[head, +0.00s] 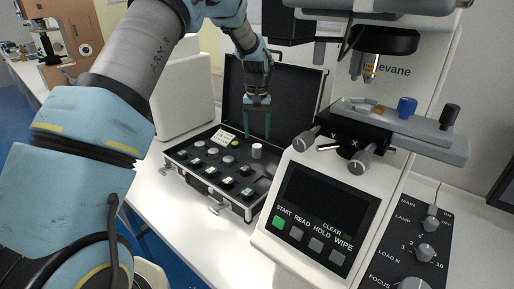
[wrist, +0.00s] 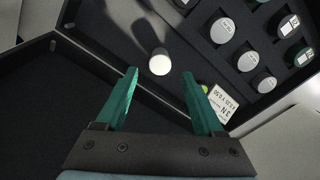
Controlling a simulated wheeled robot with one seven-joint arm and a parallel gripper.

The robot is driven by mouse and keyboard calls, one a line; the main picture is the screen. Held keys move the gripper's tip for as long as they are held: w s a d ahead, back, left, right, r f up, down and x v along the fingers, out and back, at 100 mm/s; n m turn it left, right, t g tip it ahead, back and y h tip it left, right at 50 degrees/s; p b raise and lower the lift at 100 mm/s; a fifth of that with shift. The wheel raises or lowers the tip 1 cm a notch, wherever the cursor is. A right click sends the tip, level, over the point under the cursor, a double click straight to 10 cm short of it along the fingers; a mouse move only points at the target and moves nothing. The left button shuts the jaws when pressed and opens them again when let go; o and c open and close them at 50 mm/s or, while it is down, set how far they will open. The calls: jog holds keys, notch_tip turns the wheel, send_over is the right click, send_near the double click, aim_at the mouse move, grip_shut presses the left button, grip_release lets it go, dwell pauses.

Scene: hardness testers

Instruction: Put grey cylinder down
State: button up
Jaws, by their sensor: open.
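The grey cylinder (head: 257,151) stands upright in the open black case, near the inner side of its base. It also shows in the wrist view (wrist: 159,63) as a pale round top just beyond the fingertips, with a dark shadow behind it. My gripper (head: 257,137) is open, its two green fingers pointing down above the cylinder. In the wrist view my gripper (wrist: 159,74) has nothing between its fingers, and the cylinder looks clear of both.
The case (head: 246,213) holds several discs and a white label card (head: 222,138); its raised lid (head: 285,98) stands behind. The hardness tester (head: 320,205) is close on the right, with a knobbed stage (head: 400,125). A control box (head: 415,245) sits at the far right.

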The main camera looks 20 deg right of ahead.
aim_at(257, 146)
jog(key=shift+a+r+b, duration=0.1)
jog(key=shift+r+b, duration=0.4)
jog(key=shift+r, duration=2.3)
jog(key=s+a+r+n, duration=0.1)
jog(key=s+a, duration=0.1)
jog(key=a, duration=0.9)
jog(key=s+a+r+n, duration=0.1)
jog(key=s+a, duration=0.1)
jog(key=a, duration=0.9)
jog(key=s+a+f+n+t, duration=0.1)
jog(key=s+a+f+n, duration=0.1)
jog(key=s+a, duration=1.1)
jog(key=shift+s+a+f+n+t, duration=0.15)
jog(key=shift+a+f+n+t, duration=0.15)
jog(key=shift+a, duration=0.65)
